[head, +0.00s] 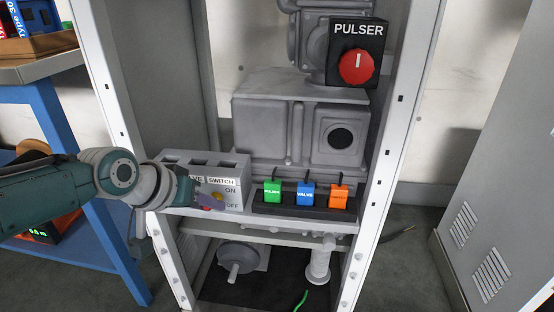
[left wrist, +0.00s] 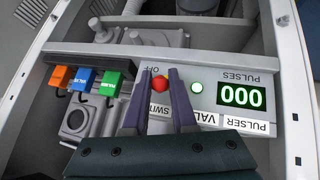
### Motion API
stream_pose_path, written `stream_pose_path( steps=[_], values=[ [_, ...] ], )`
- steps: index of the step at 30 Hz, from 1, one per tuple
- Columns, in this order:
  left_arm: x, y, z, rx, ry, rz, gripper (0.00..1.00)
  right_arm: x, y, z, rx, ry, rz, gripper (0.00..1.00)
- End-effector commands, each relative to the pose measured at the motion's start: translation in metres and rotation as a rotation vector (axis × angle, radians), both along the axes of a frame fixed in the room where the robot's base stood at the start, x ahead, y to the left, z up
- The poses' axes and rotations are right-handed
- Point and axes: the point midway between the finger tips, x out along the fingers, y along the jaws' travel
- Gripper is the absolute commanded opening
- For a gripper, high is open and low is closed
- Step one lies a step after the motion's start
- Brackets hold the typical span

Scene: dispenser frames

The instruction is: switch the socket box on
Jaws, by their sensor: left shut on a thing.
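The socket box (head: 238,166) is a grey box on the left of the frame's shelf, with SWITCH, ON and OFF lettering on its front. My left gripper (head: 212,202) is at that front, beside the OFF lettering. In the left wrist view its two purple fingers (left wrist: 160,78) are shut on the red switch knob (left wrist: 160,84), which sits close to the OFF lettering. That view also shows the box's front (left wrist: 208,65), with a pale green-rimmed round lamp (left wrist: 196,88) and a green display (left wrist: 242,95) reading 000. In the head view my gripper mostly hides the knob. My right gripper is not in view.
Green (head: 272,192), blue (head: 305,195) and orange (head: 338,197) plugs stand in a dark strip right of the box. A PULSER unit (head: 346,78) with a red dial is above. The white frame post (head: 124,125) stands close to my left arm.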

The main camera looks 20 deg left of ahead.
Motion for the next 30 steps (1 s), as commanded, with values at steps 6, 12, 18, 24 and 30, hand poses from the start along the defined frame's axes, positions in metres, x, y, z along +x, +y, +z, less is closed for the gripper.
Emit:
stream_pose_path(
  steps=[6,12,18,24,30],
  values=[
    [-0.001,0.000,-0.001,0.000,0.001,0.000,0.42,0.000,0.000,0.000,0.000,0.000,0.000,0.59],
    [0.000,0.000,0.000,0.000,0.000,0.000,0.55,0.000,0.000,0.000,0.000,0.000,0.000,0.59],
    [-0.001,0.000,0.002,0.000,0.000,0.000,0.55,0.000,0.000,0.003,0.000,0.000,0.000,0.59],
    [-0.017,0.003,0.026,0.001,0.001,-0.001,0.55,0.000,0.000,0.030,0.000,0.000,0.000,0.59],
    [-0.043,0.007,0.056,0.001,0.001,0.000,0.55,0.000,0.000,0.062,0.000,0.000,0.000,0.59]
  ],
)
